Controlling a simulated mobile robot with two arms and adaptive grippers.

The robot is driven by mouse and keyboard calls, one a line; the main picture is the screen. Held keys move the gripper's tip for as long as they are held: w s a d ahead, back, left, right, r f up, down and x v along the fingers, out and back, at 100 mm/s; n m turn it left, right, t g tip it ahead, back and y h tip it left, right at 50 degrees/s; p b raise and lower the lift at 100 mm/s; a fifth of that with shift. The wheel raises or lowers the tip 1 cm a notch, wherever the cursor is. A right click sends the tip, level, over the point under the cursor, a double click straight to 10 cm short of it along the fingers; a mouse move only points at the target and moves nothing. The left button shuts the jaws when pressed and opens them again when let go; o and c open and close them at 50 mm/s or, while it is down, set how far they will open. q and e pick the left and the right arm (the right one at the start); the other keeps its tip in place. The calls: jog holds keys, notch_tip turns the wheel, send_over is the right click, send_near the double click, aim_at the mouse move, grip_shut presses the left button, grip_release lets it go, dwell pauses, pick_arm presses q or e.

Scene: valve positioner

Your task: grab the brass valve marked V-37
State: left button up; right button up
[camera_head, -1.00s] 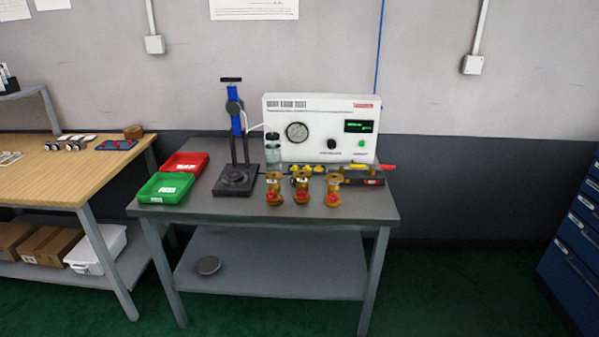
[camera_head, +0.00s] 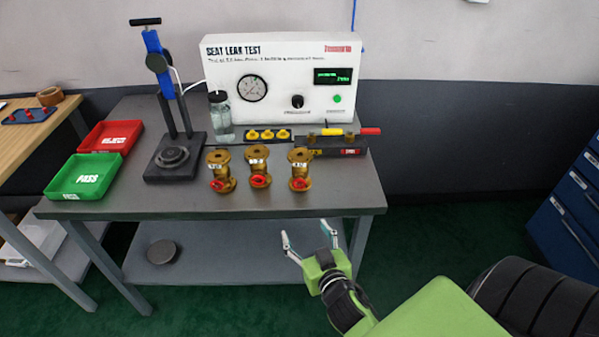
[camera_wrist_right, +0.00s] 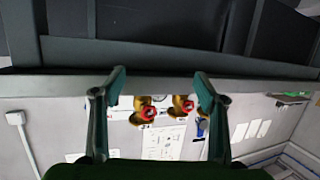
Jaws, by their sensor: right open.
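Three brass valves with red parts at their bases stand upright in a row near the front of the grey table: a left one (camera_head: 221,170), a middle one (camera_head: 258,166) and a right one (camera_head: 299,168). Their white tags are too small to read, so I cannot tell which is V-37. My right gripper (camera_head: 309,236) is open and empty, in front of the table's front edge and below the valves. In the right wrist view two valves (camera_wrist_right: 145,111) (camera_wrist_right: 182,107) show beyond its open fingers (camera_wrist_right: 160,84). My left gripper is not in view.
On the table (camera_head: 340,194) are a clamp stand (camera_head: 172,157), a seat leak test box (camera_head: 285,80), a bottle (camera_head: 220,118), and a dark block with yellow and red handles (camera_head: 332,144). Green (camera_head: 83,177) and red (camera_head: 110,137) trays lie at left. A blue cabinet (camera_head: 575,205) stands right.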

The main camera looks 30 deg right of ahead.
aim_at(300, 157)
notch_tip(300, 157, up, 13)
jog(key=d+m+t+h, duration=0.1)
jog(key=d+t+h, duration=0.1)
jog(key=d+t, duration=0.1)
jog(key=p+x, duration=0.1)
jog(key=x, duration=0.6)
jog(key=shift+w+a+f, duration=0.1)
jog(key=shift+w+f, duration=0.05)
jog(key=shift+w, duration=0.6)
jog(key=shift+w+d+p, duration=0.25)
jog(key=shift+w+p, duration=0.05)
jog(key=shift+p, duration=0.1)
jog(key=p+x, duration=0.1)
jog(key=x, duration=0.2)
jog(key=shift+w, duration=0.3)
jog(key=shift+w+d, duration=0.1)
jog(key=shift+w, duration=0.35)
grip_shut()
jog(key=shift+r, duration=0.25)
